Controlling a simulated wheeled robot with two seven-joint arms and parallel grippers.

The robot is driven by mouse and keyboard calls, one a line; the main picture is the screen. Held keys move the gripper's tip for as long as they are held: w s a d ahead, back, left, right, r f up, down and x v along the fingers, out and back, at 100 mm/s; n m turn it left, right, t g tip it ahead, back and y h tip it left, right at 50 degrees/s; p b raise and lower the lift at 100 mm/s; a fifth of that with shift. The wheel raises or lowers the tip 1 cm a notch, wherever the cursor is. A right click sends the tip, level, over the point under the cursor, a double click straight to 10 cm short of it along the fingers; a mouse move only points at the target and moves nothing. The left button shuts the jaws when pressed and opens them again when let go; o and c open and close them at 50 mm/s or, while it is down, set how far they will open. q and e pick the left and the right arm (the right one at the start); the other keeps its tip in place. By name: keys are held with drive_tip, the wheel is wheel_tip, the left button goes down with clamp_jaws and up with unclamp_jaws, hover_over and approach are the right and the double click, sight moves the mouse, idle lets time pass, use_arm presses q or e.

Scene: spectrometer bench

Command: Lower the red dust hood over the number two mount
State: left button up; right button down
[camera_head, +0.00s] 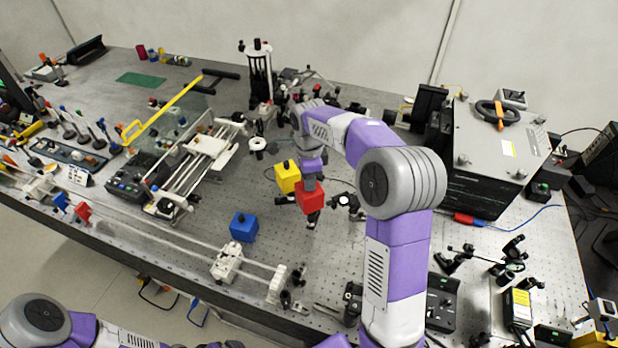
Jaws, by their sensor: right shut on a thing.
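My right gripper (312,183) comes down from above and is shut on the red dust hood (309,199), a small red box. The hood is upright near the middle of the bench. A black post mount (314,219) shows directly below the hood's lower edge. I cannot read a number on it, and I cannot tell whether the hood touches it or hangs above it. A yellow hood (287,177) stands just left of and behind the red one. A blue hood (243,227) sits further left and nearer. My left arm shows at the lower left; its gripper is out of view.
A black optic mount (346,203) stands close to the right of the red hood. A white rail carriage (227,263) is near the front edge. A large grey box (497,148) fills the back right. Bare perforated bench top (270,207) lies between the blue and red hoods.

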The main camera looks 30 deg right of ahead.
drive_tip(key=shift+f+b, duration=0.9)
drive_tip(key=shift+f, duration=0.55)
drive_tip(key=shift+f, duration=0.1)
drive_tip(key=shift+f, duration=0.15)
drive_tip(key=c, duration=1)
unclamp_jaws()
drive_tip(key=shift+o, duration=0.2)
wheel_tip(320, 180, up, 8)
drive_tip(key=shift+f+p, duration=0.2)
drive_tip(key=shift+p, duration=0.2)
